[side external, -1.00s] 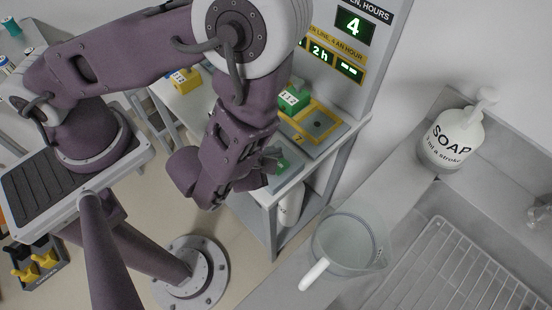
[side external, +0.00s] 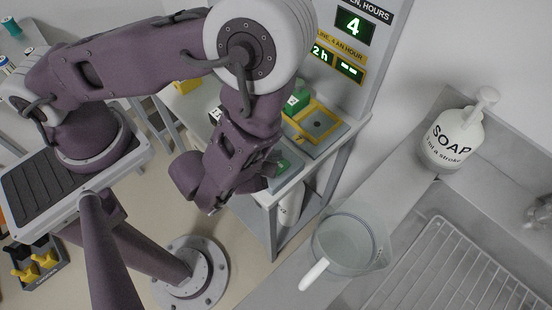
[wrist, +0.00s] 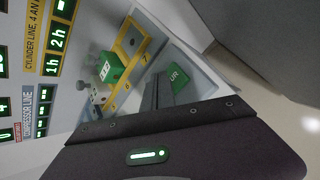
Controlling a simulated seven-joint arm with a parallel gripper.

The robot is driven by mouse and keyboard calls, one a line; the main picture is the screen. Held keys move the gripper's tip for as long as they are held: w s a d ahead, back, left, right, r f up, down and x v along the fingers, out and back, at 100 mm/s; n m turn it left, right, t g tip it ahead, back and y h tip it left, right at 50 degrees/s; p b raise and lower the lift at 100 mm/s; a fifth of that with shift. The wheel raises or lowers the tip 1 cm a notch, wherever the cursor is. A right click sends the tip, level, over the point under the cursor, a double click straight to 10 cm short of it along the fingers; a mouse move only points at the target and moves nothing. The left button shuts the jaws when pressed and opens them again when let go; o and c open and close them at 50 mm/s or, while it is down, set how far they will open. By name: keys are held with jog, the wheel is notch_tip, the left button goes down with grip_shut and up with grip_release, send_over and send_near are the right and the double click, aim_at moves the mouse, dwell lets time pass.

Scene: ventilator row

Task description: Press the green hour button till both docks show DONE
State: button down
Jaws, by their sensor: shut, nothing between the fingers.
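The green hour button (side external: 283,166) is on a grey plate at the front of the bench; it also shows in the wrist view (wrist: 178,78) with the letters "UR" visible. My gripper (wrist: 158,80) is shut and empty, its dark fingertips beside the button and overlapping its left edge in the wrist view. I cannot tell whether they touch it. In the side view, my gripper (side external: 268,170) is mostly hidden by my arm. The hours display (side external: 354,25) reads 4. Cylinder line displays read 1h, 2h (wrist: 57,38) and dashes (side external: 349,69). No DONE is legible.
A green block (side external: 297,101) stands at the yellow-framed dock (side external: 327,122) behind the button. A soap bottle (side external: 452,145), a clear jug (side external: 345,245) and a wire rack (side external: 445,265) are on the counter at right. The display panel rises behind the bench.

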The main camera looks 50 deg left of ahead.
jog(key=shift+f, duration=0.25)
dwell(0.3)
jog(key=shift+r, duration=0.8)
jog(key=shift+r, duration=2.5)
